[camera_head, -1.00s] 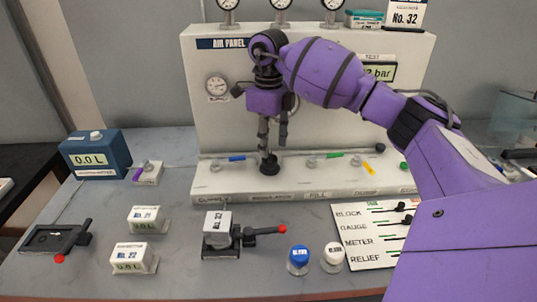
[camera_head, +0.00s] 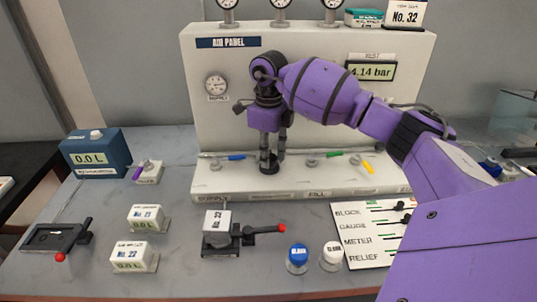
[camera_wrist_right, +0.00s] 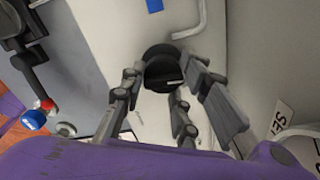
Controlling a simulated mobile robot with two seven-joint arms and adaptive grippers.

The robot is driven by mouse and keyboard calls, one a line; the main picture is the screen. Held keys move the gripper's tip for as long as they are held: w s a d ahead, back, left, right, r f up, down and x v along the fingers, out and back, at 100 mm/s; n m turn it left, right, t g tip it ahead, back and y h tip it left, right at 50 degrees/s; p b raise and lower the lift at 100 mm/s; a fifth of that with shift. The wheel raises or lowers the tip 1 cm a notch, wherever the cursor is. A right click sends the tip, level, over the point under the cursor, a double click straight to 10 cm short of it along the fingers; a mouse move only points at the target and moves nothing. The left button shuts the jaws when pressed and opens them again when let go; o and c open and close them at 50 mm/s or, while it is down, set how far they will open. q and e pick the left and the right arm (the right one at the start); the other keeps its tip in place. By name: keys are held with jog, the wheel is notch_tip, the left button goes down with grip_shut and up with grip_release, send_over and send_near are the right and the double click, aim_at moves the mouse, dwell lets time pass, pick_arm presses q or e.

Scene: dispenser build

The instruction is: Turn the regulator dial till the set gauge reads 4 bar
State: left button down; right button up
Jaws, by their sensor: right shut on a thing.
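The black regulator dial (camera_head: 269,167) sits on the ledge of the air panel, and it also shows in the right wrist view (camera_wrist_right: 163,74) with a light mark on its face. My right gripper (camera_head: 271,153) reaches down over it, shut on the dial, with its fingers on both sides in the right wrist view (camera_wrist_right: 166,90). The set gauge is not readable; the middle of the panel is covered by my right gripper. The test display (camera_head: 370,71) reads 4.14 bar. My left gripper is not in view.
The supply gauge (camera_head: 216,85) is left of my right gripper. Blue (camera_head: 236,156), green (camera_head: 334,154) and yellow (camera_head: 368,167) handles line the ledge. A lever block (camera_head: 217,243), a blue button (camera_head: 298,255) and a white button (camera_head: 332,254) stand in front.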

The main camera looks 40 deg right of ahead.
jog(key=shift+s+a+f+n, duration=0.15)
jog(key=shift+a+n, duration=0.05)
jog(key=shift+n, duration=0.2)
jog(key=o, duration=1)
jog(key=shift+a, duration=0.1)
jog(key=shift+r, duration=0.4)
notch_tip(320, 180, up, 11)
jog(key=shift+r, duration=0.2)
